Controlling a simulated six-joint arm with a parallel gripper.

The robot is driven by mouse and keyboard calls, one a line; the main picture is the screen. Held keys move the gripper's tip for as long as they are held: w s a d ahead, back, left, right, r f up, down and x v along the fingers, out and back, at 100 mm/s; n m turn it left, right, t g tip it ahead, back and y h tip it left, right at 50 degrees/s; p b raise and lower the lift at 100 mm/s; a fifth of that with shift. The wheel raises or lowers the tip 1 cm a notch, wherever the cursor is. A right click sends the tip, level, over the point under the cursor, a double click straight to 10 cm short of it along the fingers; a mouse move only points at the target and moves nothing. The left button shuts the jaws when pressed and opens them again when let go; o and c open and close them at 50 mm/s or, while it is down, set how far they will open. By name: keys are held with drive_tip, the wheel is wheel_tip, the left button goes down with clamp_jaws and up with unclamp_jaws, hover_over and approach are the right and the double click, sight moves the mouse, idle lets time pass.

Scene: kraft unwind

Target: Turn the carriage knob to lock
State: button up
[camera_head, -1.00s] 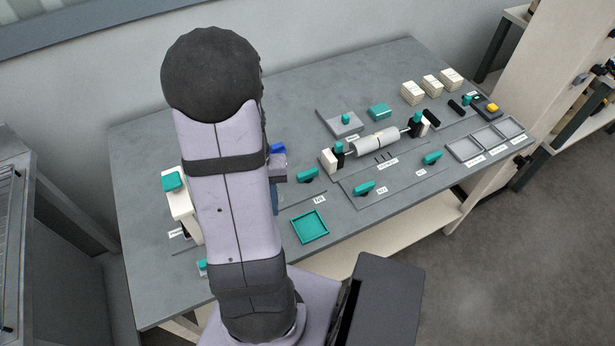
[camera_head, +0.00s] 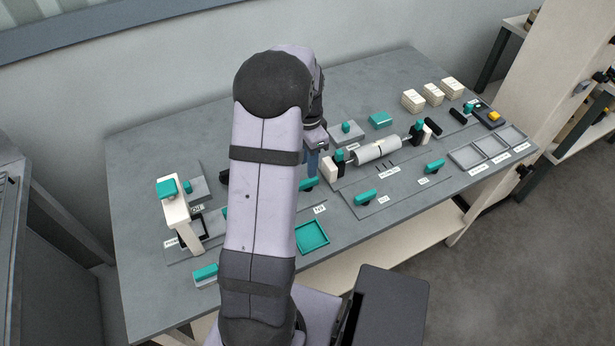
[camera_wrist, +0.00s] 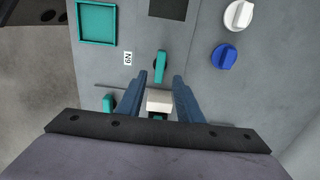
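My gripper (camera_wrist: 160,80) is open and empty, its two blue fingers pointing down at the table in the wrist view. A teal knob handle (camera_wrist: 160,67) shows in the gap just beyond the fingertips; the handle runs roughly in line with the fingers. I see no contact. The same knob (camera_head: 308,185) shows partly behind my arm in the head view, beside a small label. No label naming the carriage is readable. A white block (camera_wrist: 160,101) lies between the fingers as seen from the wrist. In the head view the fingers (camera_head: 312,163) hang left of the roller (camera_head: 377,149).
Other teal knobs (camera_head: 365,197) and (camera_head: 435,166) stand along the front. A teal tray (camera_head: 312,236) is at the front edge. White (camera_wrist: 238,14) and blue (camera_wrist: 224,56) knobs lie to the right in the wrist view. A white post (camera_head: 177,222) stands at left.

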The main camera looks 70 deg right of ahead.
sight(308, 180)
drive_tip(key=shift+f+p, duration=0.9)
drive_tip(key=shift+f, duration=2.55)
clamp_jaws()
